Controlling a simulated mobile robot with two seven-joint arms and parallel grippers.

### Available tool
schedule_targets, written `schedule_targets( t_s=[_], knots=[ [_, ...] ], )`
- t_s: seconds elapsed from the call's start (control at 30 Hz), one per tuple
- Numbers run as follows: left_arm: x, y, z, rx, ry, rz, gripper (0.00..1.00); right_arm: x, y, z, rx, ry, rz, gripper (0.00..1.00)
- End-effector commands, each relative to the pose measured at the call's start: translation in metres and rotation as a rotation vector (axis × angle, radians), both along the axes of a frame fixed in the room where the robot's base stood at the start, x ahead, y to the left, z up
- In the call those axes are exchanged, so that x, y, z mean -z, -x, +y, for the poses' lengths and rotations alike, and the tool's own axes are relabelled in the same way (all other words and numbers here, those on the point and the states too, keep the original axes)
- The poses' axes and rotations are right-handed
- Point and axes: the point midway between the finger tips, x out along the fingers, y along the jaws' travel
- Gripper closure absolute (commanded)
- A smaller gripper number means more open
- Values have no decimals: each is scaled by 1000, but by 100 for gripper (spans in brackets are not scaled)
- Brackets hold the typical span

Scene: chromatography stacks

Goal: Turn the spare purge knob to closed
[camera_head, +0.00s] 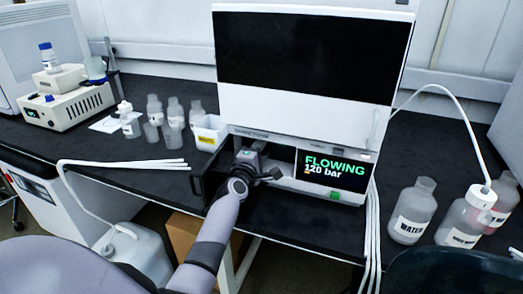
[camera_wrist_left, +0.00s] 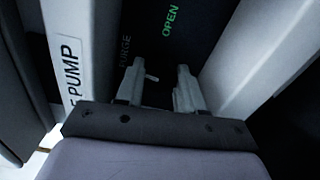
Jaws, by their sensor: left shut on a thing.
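My left gripper (camera_head: 262,172) is at the dark recess low in the front of the white instrument stack, left of its screen. In the left wrist view its two fingers (camera_wrist_left: 158,75) are shut on the purge knob (camera_wrist_left: 152,77), of which only a small pale tip shows between them. The rest of the knob is hidden. Beyond the fingers, a dark panel bears the word PURGE and a green OPEN (camera_wrist_left: 170,20). A PUMP label (camera_wrist_left: 72,70) is on the pale wall at left. The screen (camera_head: 335,172) reads FLOWING, 120 bar. My right gripper is not in view.
Several small bottles (camera_head: 175,113) and a white bin (camera_head: 209,132) stand left of the stack. WATER (camera_head: 411,212) and other bottles stand at right. White tubes (camera_head: 125,163) reach over the bench's front edge at left. A green button (camera_head: 334,195) sits below the screen.

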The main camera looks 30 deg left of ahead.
Motion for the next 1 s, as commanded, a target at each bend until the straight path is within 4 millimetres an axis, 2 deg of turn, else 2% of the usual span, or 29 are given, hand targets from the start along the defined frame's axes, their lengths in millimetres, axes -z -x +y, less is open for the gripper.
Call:
schedule_targets(
  t_s=[0.03, 0.3, 0.9, 0.93, 0.97, 1.0],
  knots=[
    [-5, 1, 7, -14, 23, -17, 93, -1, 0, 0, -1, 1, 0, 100],
    [-4, 1, 7, -14, 129, -41, 93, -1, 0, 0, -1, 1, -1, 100],
    [-3, 1, 7, -15, 160, -48, 93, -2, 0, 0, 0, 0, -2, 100],
    [-2, 1, 7, -15, 160, -48, 53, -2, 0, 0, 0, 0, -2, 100],
    [-2, 1, 7, -14, 161, -48, 43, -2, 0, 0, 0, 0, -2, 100],
    [-2, 1, 6, -13, 160, -47, 37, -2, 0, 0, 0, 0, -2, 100]
  ],
)
